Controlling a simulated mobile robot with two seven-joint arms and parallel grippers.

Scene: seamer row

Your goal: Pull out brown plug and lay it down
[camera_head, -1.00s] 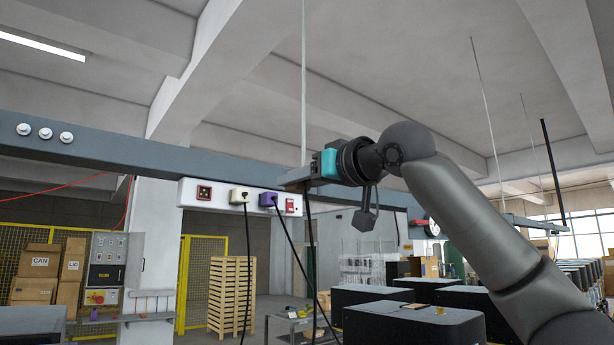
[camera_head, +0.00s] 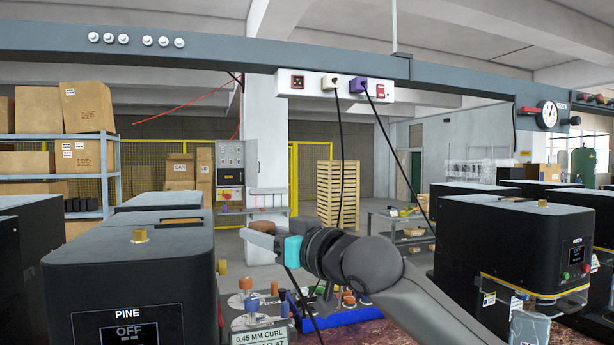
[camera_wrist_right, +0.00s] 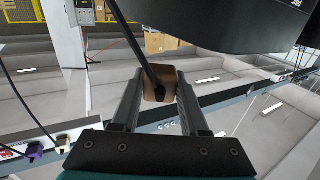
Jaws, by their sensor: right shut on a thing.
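The brown plug (camera_wrist_right: 160,84) sits between the two fingers of my right gripper (camera_wrist_right: 160,88) in the right wrist view, with a black cable running from it. The white socket strip (camera_head: 313,84) on the overhead beam holds a cream plug (camera_head: 330,83) and a purple plug (camera_head: 358,86), each with a hanging black cable. My left gripper is out of view.
A black machine marked PINE (camera_head: 130,270) stands at left and another black machine (camera_head: 510,235) at right. Between them a worktop (camera_head: 370,333) bears a blue rack (camera_head: 350,317) and several small coloured parts below my gripper. Wooden pallets (camera_head: 338,193) are stacked behind.

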